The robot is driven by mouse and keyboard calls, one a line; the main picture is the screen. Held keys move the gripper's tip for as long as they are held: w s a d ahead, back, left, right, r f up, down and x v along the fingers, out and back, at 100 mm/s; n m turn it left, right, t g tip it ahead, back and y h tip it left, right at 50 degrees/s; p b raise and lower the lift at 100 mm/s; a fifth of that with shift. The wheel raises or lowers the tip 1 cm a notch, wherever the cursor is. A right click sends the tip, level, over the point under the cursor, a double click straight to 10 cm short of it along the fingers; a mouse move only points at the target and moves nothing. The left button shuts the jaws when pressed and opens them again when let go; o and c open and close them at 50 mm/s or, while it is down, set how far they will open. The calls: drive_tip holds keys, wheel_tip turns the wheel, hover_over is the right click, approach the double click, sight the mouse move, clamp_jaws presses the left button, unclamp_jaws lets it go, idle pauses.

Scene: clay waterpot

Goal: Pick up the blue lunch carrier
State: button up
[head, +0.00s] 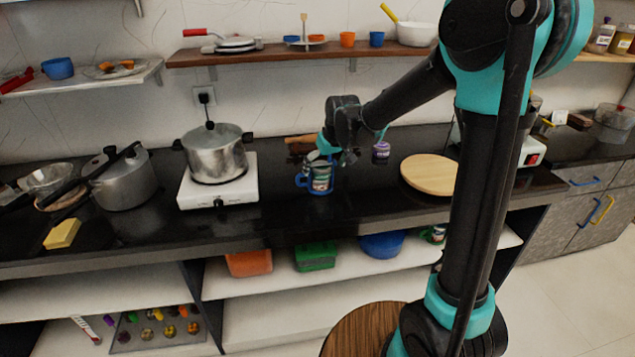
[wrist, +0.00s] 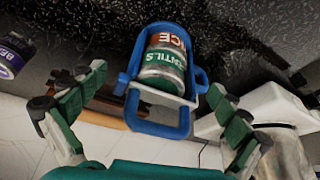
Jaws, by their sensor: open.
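The blue lunch carrier (head: 301,181) stands on the black counter, to the right of the white stove. In the wrist view its blue frame (wrist: 134,62) holds stacked tins labelled "RICE" and "LENTILS" (wrist: 163,62), and its handle loop reaches towards my palm. My gripper (head: 335,155) is right above and over the carrier in the head view, hiding its top. In the wrist view my open gripper (wrist: 158,82) has one green-padded finger on each side of the carrier, with visible gaps. Neither finger visibly touches it.
The stove (head: 238,187) with a steel pot (head: 215,155) stands close on the left. A purple-labelled jar (head: 381,151) stands behind right, also in the wrist view (wrist: 14,52). A round wooden board (head: 430,173) lies to the right. A shelf (head: 280,52) runs above. The counter before the carrier is clear.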

drive_tip(key=shift+a+x, duration=0.2)
drive_tip(key=shift+x, duration=1.9)
drive_tip(key=shift+r, duration=0.1)
drive_tip(key=c, duration=1.4)
